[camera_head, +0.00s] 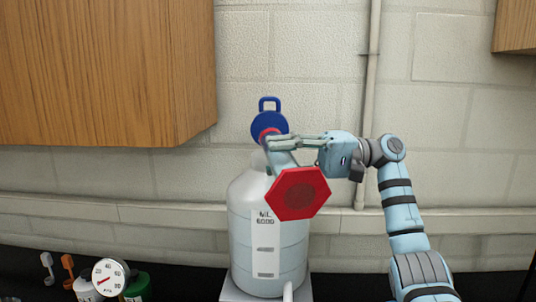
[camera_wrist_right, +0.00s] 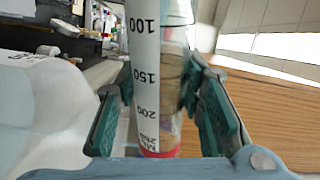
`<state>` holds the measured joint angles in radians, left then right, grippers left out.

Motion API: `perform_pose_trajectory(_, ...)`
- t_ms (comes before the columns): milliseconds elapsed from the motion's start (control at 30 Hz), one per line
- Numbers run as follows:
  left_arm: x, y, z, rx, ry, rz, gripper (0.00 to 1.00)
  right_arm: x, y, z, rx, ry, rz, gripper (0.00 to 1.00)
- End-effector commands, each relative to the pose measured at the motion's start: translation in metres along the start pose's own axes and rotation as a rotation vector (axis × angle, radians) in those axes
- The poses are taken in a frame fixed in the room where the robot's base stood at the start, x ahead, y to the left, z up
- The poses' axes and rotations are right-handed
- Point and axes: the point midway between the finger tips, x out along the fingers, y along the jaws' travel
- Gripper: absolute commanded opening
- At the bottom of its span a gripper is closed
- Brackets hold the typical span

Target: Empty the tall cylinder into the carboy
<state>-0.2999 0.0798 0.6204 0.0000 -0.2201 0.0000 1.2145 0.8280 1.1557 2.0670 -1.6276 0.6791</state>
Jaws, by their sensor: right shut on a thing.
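The tall cylinder (camera_head: 281,160) is clear, with a red hexagonal base (camera_head: 299,193) facing the head camera. It is tilted far over in front of the carboy's top, its red-banded end pointing up and away. My right gripper (camera_head: 277,141) is shut around its barrel. In the right wrist view the cylinder (camera_wrist_right: 146,80) lies between the finger pads (camera_wrist_right: 155,118), with its printed scale upside down. The white translucent carboy (camera_head: 268,235) stands upright below; its mouth is hidden. A blue looped cap (camera_head: 269,122) shows behind the cylinder's far end. I cannot tell the liquid level. My left gripper is out of view.
The carboy stands on a white platform (camera_head: 235,292), with a small spout at its front. A white dial (camera_head: 110,277), a green container (camera_head: 139,288) and small white and orange tools (camera_head: 68,264) are at the lower left. A wooden cabinet (camera_head: 105,75) hangs at the upper left.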

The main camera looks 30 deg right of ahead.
Motion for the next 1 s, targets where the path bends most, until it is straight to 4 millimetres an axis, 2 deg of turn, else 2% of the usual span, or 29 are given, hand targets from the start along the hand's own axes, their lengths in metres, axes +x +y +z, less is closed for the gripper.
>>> perform_pose_trajectory(1000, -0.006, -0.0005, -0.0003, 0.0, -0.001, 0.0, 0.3, 0.0017, -0.0037, -0.0023, 0.057, -0.003, -0.001, 0.0)
